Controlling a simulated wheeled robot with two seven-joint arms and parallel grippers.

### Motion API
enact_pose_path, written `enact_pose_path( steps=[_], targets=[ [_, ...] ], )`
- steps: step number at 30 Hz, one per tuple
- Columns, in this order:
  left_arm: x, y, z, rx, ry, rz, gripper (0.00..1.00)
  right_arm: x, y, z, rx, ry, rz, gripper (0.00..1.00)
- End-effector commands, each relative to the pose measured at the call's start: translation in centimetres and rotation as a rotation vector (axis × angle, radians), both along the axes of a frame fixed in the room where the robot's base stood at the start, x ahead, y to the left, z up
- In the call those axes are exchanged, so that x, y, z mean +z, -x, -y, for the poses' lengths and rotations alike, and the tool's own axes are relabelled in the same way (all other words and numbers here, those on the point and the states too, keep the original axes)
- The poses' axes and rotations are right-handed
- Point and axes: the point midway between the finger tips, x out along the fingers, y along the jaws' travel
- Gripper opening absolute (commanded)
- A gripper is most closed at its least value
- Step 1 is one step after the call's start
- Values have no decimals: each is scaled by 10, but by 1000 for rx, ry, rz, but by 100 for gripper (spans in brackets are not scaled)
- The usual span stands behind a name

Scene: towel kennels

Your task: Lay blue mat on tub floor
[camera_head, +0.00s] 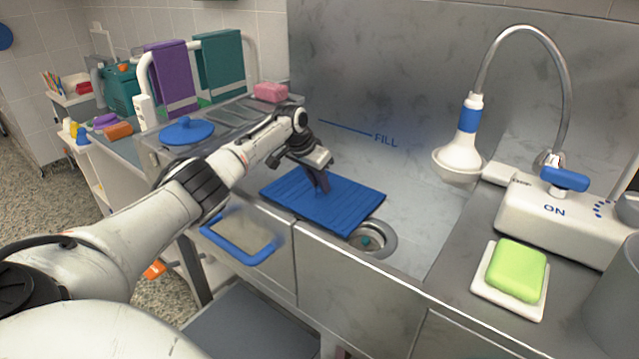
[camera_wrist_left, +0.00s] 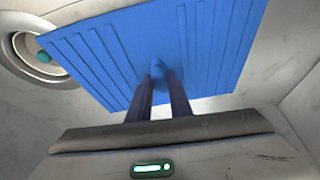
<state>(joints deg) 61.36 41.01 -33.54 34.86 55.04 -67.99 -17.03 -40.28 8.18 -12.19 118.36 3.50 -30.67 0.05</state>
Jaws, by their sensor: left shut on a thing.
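The blue ribbed mat (camera_head: 345,207) is spread flat inside the steel tub (camera_head: 430,225), close to its front edge. My left gripper (camera_head: 322,184) is over the mat, shut on a small raised part near its middle. The left wrist view shows the fingers (camera_wrist_left: 160,78) closed there and the mat (camera_wrist_left: 110,60) beyond them. One mat corner lies beside the round drain (camera_head: 373,240), overlapping its rim in the left wrist view. I cannot tell whether the mat touches the floor or hangs just above it. My right gripper is out of view.
A teal piece sits in the drain. A white shower head (camera_head: 460,150) hangs over the tub's right side. Green soap (camera_head: 516,270) on a white dish stands on the right ledge. A blue lid (camera_head: 187,131) and pink sponge (camera_head: 270,92) are at left.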

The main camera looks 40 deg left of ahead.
Motion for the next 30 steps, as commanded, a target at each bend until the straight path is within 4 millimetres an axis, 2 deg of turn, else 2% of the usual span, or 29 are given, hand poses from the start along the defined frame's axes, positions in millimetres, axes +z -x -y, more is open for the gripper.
enact_pose_path(
  steps=[2, 3, 5, 6, 14, 19, 23, 30],
  targets=[
    [-3, -1, 0, 0, 0, 2, 0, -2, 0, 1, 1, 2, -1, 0],
    [-3, 0, 0, 0, 0, 0, 25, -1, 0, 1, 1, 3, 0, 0],
    [-2, 0, 0, 0, 0, -1, 35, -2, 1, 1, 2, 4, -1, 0],
    [-2, 0, 0, 0, 0, -1, 37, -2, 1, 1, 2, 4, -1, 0],
    [-1, 0, 0, 0, 0, 0, 37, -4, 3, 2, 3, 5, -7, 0],
    [9, 3, -1, -1, -1, 0, 37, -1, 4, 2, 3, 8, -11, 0],
    [28, 11, -1, -1, -3, 1, 37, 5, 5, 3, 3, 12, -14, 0],
    [73, 31, 0, -1, -3, 2, 37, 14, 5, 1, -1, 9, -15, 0]
  ],
)
